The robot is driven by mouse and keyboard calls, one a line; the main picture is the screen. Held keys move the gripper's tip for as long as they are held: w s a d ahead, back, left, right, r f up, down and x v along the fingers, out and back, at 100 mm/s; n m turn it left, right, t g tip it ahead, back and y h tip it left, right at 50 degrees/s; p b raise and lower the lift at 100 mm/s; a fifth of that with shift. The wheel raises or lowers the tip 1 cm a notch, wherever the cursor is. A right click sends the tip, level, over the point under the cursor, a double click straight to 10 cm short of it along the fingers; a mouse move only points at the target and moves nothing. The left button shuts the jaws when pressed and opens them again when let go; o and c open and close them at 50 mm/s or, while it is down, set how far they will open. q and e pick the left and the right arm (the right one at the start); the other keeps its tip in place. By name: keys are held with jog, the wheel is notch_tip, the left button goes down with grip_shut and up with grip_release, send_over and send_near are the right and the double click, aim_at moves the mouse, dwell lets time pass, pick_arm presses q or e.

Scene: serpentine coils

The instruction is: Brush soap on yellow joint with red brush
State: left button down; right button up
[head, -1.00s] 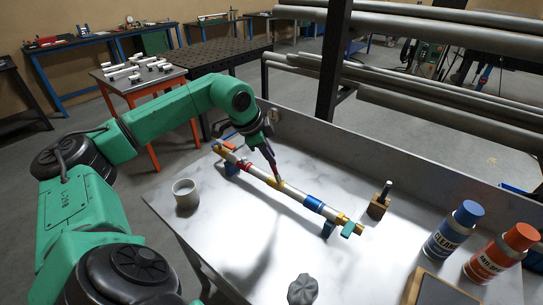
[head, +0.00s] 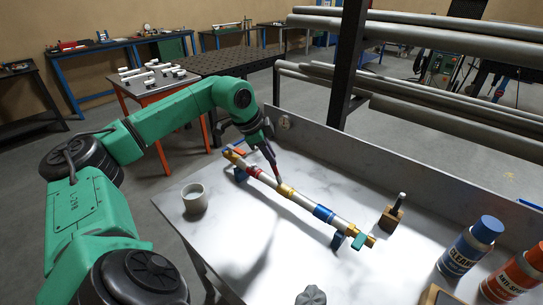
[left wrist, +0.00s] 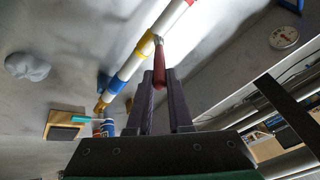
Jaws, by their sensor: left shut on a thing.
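The pipe (head: 305,200) lies raised on blue supports, slanting across the table. A yellow joint (head: 286,190) sits near its middle, between a red band (head: 254,171) and a blue band (head: 323,213). My left gripper (head: 270,152) is above the pipe, shut on the red brush, with its tip down by the yellow joint. In the left wrist view the red brush (left wrist: 159,65) is between the fingers and its tip is beside the yellow joint (left wrist: 146,43). I cannot tell whether they touch. My right gripper is not in view.
A grey cup (head: 194,199) stands at the table's left. A blue-capped can (head: 470,247) and an orange can (head: 512,278) stand at front right. A grey crumpled lump (head: 311,296) lies in front.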

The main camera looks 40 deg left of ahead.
pick_arm(q)
notch_tip(320, 180, up, 6)
jog(key=p, duration=0.5)
jog(key=shift+r+p, duration=0.15)
jog(key=shift+p, duration=0.25)
jog(key=shift+f, duration=0.2)
